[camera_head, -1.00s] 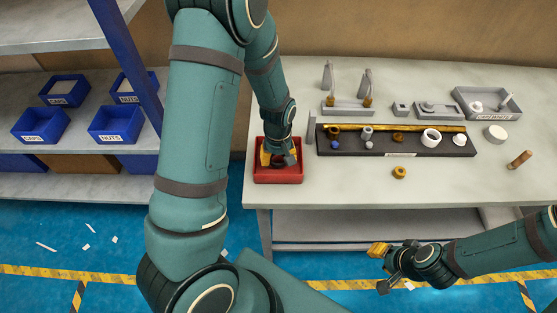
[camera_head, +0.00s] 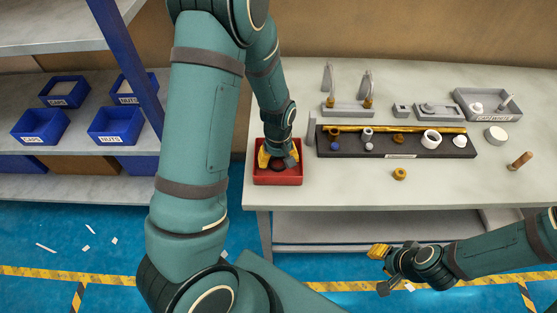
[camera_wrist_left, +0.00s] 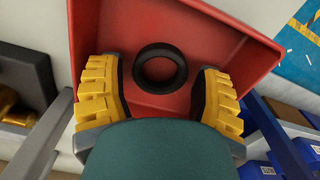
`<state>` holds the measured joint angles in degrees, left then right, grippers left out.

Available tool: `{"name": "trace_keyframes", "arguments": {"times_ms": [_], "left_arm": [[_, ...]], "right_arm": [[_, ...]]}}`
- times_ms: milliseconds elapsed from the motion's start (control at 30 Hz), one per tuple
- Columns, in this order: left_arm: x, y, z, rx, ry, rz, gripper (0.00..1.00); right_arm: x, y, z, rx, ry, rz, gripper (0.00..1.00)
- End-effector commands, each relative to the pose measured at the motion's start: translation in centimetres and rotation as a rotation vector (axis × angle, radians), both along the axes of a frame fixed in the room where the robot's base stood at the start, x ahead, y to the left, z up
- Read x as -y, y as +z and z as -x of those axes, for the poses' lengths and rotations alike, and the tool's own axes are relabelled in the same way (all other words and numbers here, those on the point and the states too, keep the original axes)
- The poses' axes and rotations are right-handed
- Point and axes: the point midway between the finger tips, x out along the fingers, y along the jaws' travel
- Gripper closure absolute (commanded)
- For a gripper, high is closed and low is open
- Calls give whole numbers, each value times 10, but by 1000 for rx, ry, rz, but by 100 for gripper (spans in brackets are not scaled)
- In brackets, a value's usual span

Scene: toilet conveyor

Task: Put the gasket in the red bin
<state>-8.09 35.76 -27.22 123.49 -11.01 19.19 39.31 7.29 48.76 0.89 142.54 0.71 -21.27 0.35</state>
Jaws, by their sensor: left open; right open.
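The red bin (camera_head: 292,177) stands at the left front corner of the table; it also fills much of the left wrist view (camera_wrist_left: 215,25). The gasket, a black ring (camera_wrist_left: 160,68), lies flat on the bin's floor in the left wrist view. My left gripper (camera_head: 277,161) is at the bin, pointing down into it. Its yellow fingers (camera_wrist_left: 160,95) are spread, one on each side of the gasket and apart from it. In the head view the gripper largely hides the gasket. My right gripper (camera_head: 380,269) is open and empty, low in front of the table.
A black tray (camera_head: 400,148) with several small parts lies on the table right of the bin. Grey fixtures (camera_head: 348,108) stand behind. Blue bins (camera_head: 117,124) sit on the left shelf. The table's front strip is mostly clear.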

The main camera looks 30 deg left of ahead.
Motion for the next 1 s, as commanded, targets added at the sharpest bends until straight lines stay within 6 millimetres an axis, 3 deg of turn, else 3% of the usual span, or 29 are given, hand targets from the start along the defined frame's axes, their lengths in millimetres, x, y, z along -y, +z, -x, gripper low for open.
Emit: {"name": "trace_keyframes", "arguments": {"times_ms": [300,500,700,1000], "left_arm": [[0,67,-1,6,0,2,34],[-1,98,0,4,0,0,34],[-1,110,0,3,0,0,34],[-1,111,0,1,0,0,34]], "right_arm": [[1,14,-4,10,-7,2,66],[1,21,-5,12,-9,2,66],[1,23,-5,12,-9,1,66],[1,23,-5,11,-8,1,66]]}}
